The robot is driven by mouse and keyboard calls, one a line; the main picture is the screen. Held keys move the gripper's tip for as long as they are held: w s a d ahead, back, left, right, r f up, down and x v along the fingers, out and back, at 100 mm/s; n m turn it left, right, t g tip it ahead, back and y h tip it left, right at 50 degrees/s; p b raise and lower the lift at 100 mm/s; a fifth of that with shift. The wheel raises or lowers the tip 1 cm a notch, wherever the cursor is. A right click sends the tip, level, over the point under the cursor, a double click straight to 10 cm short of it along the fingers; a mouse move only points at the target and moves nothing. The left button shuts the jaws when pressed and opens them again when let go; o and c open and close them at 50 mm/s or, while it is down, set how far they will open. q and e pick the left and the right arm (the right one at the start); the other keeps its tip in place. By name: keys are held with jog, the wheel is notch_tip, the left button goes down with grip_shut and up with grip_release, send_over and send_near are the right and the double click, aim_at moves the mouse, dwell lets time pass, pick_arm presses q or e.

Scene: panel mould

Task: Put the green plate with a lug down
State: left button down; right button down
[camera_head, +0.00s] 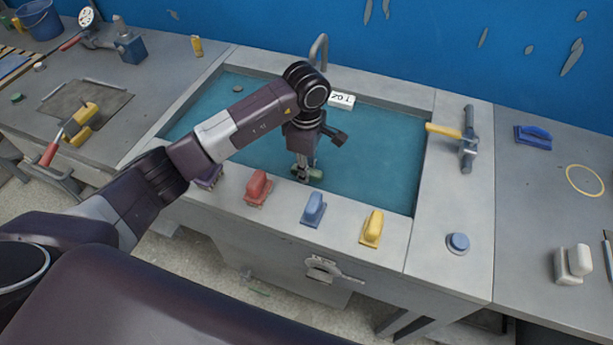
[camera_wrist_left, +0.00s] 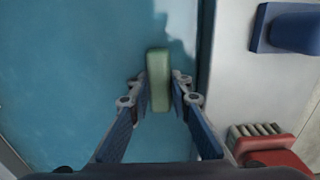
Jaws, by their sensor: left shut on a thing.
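My left gripper (camera_head: 304,172) is shut on the green plate (camera_head: 316,174), low over the teal floor of the sunken mould (camera_head: 380,150), near its front edge. In the left wrist view the plate is a narrow green block (camera_wrist_left: 159,65) between the fingertips (camera_wrist_left: 159,98) of the gripper. Its lug is hidden by the fingers or cannot be made out. A shadow falls on the teal floor beyond the plate. I cannot tell whether the plate touches the floor. My right gripper is not in view.
Red (camera_head: 257,188), blue (camera_head: 313,209) and yellow (camera_head: 371,228) handled tools stand on the front rim. A hammer (camera_head: 468,140) lies on the right rim. The mould's right part is clear.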

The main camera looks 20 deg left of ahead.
pick_arm(q)
notch_tip(320, 180, down, 3)
jog(key=shift+r, duration=0.2)
jog(key=shift+f, duration=0.35)
jog(key=c, duration=1.8)
grip_release()
jog(key=shift+o, duration=0.2)
notch_tip(320, 180, up, 12)
jog(key=shift+s+b, duration=0.15)
jog(key=shift+b, duration=0.85)
